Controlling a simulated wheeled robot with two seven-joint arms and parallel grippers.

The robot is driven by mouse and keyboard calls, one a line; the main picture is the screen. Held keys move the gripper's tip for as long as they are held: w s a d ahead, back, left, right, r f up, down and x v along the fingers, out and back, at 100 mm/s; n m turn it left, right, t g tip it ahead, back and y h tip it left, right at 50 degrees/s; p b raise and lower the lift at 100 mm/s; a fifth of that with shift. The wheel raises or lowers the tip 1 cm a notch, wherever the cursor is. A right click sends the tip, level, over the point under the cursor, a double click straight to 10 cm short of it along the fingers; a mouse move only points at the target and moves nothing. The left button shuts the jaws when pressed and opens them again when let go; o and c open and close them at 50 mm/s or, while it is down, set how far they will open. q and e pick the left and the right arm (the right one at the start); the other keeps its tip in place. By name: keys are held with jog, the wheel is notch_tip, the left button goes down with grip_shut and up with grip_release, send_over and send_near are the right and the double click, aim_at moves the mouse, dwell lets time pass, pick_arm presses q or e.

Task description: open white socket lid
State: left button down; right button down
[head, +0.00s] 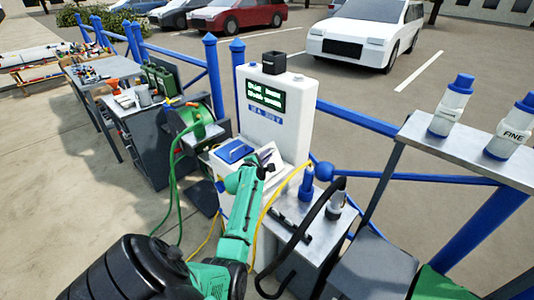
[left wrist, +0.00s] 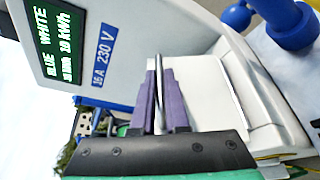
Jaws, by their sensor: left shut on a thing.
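A white power pedestal (head: 277,108) with a lit green display stands by the blue fence. On its lower front are a blue socket lid (head: 236,152) and, to the right, a white socket lid (left wrist: 203,88), largely hidden behind my gripper in the head view. My left gripper (head: 266,160) is at the white lid. In the left wrist view its purple fingers (left wrist: 160,92) are shut on a thin grey bar, apparently the lid's handle. The lid's exact angle is hard to tell. My right gripper is not in view.
A green hose reel (head: 192,128) is left of the pedestal. To the right, a low grey table holds a blue bottle (head: 306,185) and a black hose. A yellow cable hangs near my left arm. A metal shelf (head: 470,150) holds two bottles at far right.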

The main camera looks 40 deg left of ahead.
pick_arm(q)
jog(key=shift+r, duration=0.1)
jog(key=c, duration=0.9)
grip_release()
jog(key=shift+w, duration=0.15)
jog(key=b+v, duration=0.1)
jog(key=v, duration=1.3)
jog(key=shift+s+d, duration=0.15)
jog(key=shift+s, duration=0.1)
jog(key=shift+w, duration=0.1)
